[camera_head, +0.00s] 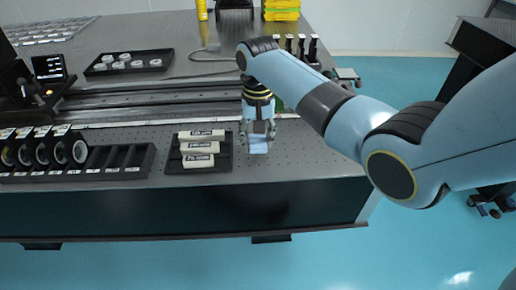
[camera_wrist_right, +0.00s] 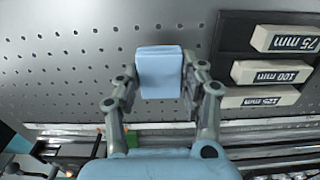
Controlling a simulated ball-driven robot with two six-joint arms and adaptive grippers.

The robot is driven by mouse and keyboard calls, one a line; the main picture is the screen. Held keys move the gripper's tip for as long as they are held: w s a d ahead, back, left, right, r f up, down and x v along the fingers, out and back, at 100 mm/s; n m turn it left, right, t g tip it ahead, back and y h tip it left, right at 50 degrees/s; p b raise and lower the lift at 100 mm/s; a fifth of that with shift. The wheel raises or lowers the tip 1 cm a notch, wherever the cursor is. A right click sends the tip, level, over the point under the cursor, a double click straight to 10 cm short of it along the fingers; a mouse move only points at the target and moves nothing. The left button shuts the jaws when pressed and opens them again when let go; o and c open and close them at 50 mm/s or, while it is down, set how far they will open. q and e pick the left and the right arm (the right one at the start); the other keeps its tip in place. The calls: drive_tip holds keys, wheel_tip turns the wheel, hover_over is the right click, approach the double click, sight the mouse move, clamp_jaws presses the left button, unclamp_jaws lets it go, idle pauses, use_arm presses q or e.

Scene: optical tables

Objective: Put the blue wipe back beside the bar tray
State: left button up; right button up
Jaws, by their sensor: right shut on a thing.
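The blue wipe (camera_head: 258,147) is a small light-blue block between the fingers of my right gripper (camera_head: 258,130). In the right wrist view the wipe (camera_wrist_right: 160,68) sits between the two fingertips of this gripper (camera_wrist_right: 161,88), which is shut on it. The bar tray (camera_head: 226,160) is black and holds white labelled bars. The wipe is just to the right of the tray in the head view, with a gap between them. In the wrist view the tray (camera_wrist_right: 233,38) is to the right of the wipe. I cannot tell whether the wipe touches the table. My left gripper is not in view.
The perforated table top (camera_head: 300,150) is clear right of the wipe, and its front edge is close. A black slotted rack (camera_head: 125,160) stands left of the bar tray. Long metal rails (camera_head: 160,105) run behind. A black tray with white discs (camera_head: 130,70) is farther back.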

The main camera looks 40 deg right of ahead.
sight(258, 141)
wheel_tip(258, 141, down, 3)
drive_tip(key=shift+r, duration=0.1)
drive_tip(key=shift+f, duration=0.2)
drive_tip(key=shift+f, duration=0.1)
drive_tip(key=o, duration=1.1)
